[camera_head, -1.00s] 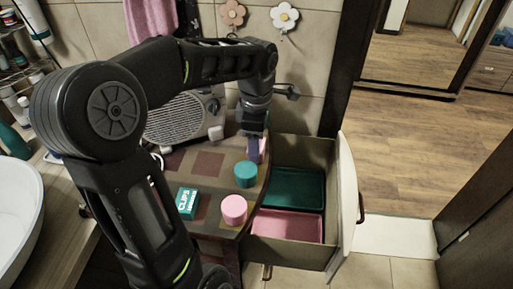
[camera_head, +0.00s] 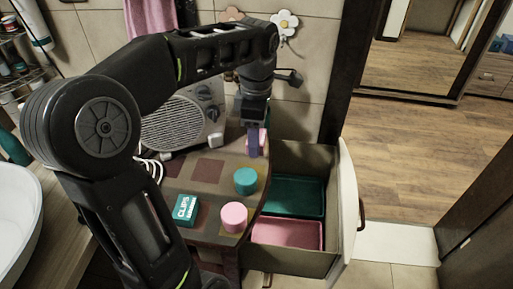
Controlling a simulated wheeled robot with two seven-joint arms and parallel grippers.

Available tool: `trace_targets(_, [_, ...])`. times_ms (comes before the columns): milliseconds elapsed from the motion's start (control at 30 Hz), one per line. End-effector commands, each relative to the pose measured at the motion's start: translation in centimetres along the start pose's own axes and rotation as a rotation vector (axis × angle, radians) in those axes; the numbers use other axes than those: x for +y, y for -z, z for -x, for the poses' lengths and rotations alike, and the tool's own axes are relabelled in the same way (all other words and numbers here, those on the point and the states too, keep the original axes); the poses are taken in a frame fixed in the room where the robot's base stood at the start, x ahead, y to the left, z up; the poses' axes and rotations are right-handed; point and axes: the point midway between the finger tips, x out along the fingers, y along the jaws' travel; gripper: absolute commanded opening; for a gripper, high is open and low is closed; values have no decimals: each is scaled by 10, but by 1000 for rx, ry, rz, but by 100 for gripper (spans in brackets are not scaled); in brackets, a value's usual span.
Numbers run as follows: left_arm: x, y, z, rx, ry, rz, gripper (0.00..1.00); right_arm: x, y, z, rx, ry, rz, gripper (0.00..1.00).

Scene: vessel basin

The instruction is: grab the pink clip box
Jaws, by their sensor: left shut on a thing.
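The pink clip box (camera_head: 263,138) is at the back right of the small checkered table, mostly hidden behind my left gripper (camera_head: 254,150). My left gripper points down and is shut on the pink box, of which only a pink edge shows beside the fingers. I cannot tell whether the box still touches the tabletop. My right gripper is not in view.
On the table (camera_head: 208,168) stand a teal clip box (camera_head: 185,210), a teal round container (camera_head: 246,181) and a pink round container (camera_head: 233,217). A grey heater-like device (camera_head: 175,128) is behind. An open drawer to the right holds a teal tray (camera_head: 297,196) and a pink tray (camera_head: 287,233).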

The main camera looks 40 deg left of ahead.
Motion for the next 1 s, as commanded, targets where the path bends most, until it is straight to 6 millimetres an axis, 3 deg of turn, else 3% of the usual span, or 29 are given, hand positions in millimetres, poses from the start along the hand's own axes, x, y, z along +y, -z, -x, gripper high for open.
trace_targets(100, [1,-1,25,-1,-4,-1,16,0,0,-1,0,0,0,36])
trace_targets(167, [0,0,41,0,-1,-1,16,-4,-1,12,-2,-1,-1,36])
trace_targets(267, [0,0,49,0,0,0,16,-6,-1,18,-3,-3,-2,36])
trace_targets(1000, [0,0,49,0,1,0,16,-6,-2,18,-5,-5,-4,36])
